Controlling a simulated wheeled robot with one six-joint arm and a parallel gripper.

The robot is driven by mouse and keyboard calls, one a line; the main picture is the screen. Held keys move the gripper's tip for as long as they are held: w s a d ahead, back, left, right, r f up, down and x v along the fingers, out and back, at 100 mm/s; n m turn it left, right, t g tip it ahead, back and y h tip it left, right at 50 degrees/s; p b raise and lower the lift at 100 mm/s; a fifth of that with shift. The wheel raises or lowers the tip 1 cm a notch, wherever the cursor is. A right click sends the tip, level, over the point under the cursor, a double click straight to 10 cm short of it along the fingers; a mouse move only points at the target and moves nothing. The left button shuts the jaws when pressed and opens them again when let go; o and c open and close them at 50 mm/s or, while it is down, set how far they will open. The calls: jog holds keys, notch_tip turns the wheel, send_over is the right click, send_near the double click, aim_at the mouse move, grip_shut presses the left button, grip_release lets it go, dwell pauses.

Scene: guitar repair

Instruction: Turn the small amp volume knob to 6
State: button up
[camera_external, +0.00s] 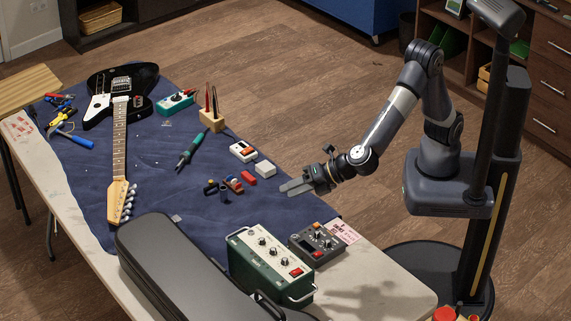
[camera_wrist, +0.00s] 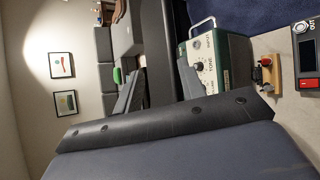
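The small green amp (camera_external: 243,263) stands at the near part of the workbench, with a pale control panel carrying several dark knobs and a red switch. Part of the amp (camera_wrist: 239,60) shows at the upper right of the wrist view, with two knobs and lettering that looks like TONE.
A dark grey control box (camera_external: 303,242) sits right beside the amp. A long black case (camera_external: 170,255) lies close on its left. Small parts, a red block (camera_external: 249,179) and a white box (camera_external: 265,168) lie on the blue mat near my gripper. The bench's front right corner is clear.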

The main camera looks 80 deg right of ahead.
aim_at(275, 249)
jog(key=s+a+f+n+y+b, duration=0.2)
jog(key=s+f+n+y+b, duration=0.4)
jog(key=f+n, duration=0.8)
jog(key=w+a+n, duration=0.1)
jog(key=w, duration=0.2)
jog(key=w+a+n, duration=0.1)
jog(key=w+a, duration=0.1)
jog(key=w+a+p, duration=0.1)
jog(key=w+a, duration=0.1)
jog(key=w, duration=0.1)
jog(key=shift+w+f+n, duration=0.25)
jog(key=shift+w+n, duration=0.1)
jog(key=shift+n, duration=0.05)
grip_shut()
